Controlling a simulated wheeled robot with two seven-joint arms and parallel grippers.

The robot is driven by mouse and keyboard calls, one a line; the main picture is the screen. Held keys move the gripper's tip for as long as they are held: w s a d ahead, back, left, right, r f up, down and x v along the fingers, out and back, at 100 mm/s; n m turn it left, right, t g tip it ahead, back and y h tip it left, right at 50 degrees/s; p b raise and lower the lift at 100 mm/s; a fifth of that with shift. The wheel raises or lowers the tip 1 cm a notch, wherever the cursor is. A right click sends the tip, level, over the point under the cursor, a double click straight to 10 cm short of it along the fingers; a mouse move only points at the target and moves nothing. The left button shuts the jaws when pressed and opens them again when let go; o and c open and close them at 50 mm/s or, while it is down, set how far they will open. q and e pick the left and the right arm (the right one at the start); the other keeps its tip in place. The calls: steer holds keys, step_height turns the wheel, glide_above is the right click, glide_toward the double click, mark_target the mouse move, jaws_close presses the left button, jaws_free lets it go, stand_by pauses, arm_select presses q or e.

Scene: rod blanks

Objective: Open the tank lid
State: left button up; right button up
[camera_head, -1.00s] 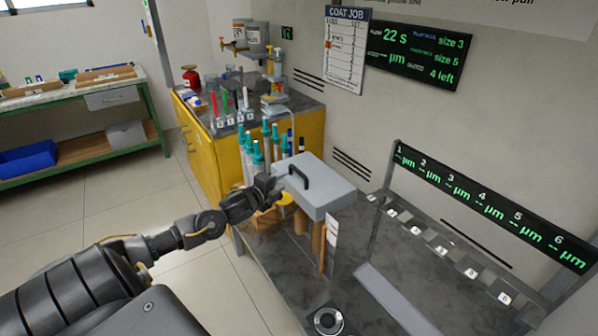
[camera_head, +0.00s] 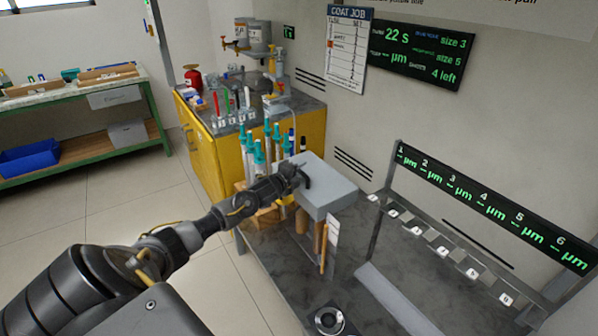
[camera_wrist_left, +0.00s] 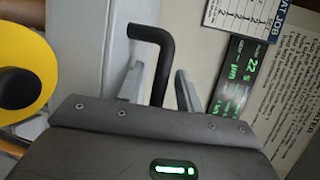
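The tank lid (camera_head: 326,190) is a light grey box-like cover on the bench, and it looks closed. It also shows in the left wrist view (camera_wrist_left: 75,75). Its black bar handle (camera_wrist_left: 153,48) stands between the two fingers of my left gripper (camera_wrist_left: 160,85). The fingers are apart, with gaps on both sides of the handle. In the head view my left gripper (camera_head: 293,175) is at the lid's handle and hides most of it. My right gripper is not in view.
Teal-capped tubes (camera_head: 258,150) stand just behind my left gripper. A yellow round part (camera_wrist_left: 20,75) is at the left of the wrist view. A numbered rack (camera_head: 440,252) stands right of the tank. A round black fixture (camera_head: 328,320) sits at the bench front.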

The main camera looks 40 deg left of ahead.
arm_select(q)
jaws_close()
steer(key=shift+r, duration=0.1)
